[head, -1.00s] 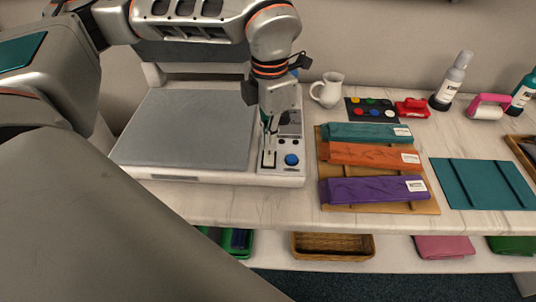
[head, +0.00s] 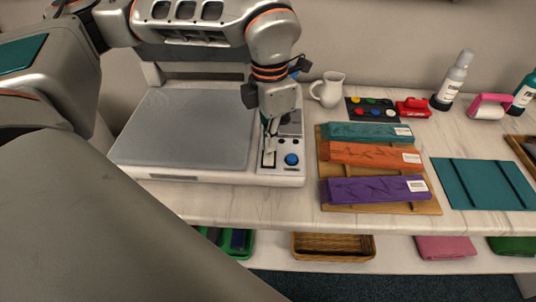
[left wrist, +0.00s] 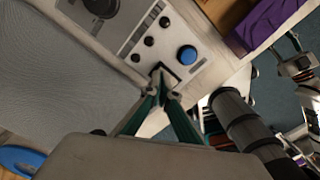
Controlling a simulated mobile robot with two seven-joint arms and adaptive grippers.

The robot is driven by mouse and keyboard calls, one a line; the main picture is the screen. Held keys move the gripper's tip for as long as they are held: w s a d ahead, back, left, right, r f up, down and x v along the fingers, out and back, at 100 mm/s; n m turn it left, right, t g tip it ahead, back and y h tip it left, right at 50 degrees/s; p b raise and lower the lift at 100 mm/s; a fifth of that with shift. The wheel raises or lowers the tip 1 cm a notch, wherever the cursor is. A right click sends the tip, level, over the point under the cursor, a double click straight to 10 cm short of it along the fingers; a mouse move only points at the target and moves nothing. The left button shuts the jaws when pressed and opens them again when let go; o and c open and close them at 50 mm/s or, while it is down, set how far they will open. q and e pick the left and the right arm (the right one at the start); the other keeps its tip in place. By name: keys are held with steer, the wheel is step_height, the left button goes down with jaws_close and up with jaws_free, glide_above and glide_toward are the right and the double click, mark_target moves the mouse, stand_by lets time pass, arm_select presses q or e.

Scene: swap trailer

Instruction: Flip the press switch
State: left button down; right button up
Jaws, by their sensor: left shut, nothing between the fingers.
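The press (head: 185,128) is a white machine with a wide grey plate, standing on the counter. Its control panel (head: 289,146) is at its right front, with a blue button (head: 291,159) and small dark knobs. The press switch (head: 268,160) is a dark-framed switch left of the blue button. My left gripper (head: 269,142) points down over it, shut and empty. In the left wrist view, the fingertips (left wrist: 160,76) meet at the dark frame of the switch, beside the blue button (left wrist: 187,55), and hide part of it. I cannot tell whether they touch it.
Teal, orange and purple folded cloths lie on a wooden board (head: 325,141) right of the press. Behind are a white jug (head: 328,90), a paint palette (head: 371,109) and a bottle (head: 453,80). A teal mat (head: 483,184) lies farther right. A lower shelf holds a basket (head: 333,255).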

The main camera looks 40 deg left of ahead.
arm_select(q)
steer(key=shift+f+b, duration=0.3)
steer(key=shift+f, duration=0.35)
steer(key=shift+r, duration=0.1)
stand_by(0.3)
steer(key=shift+r+p, duration=2.45)
steer(key=shift+r, duration=1.05)
steer(key=shift+s+d+f, duration=0.1)
steer(key=shift+f, duration=0.05)
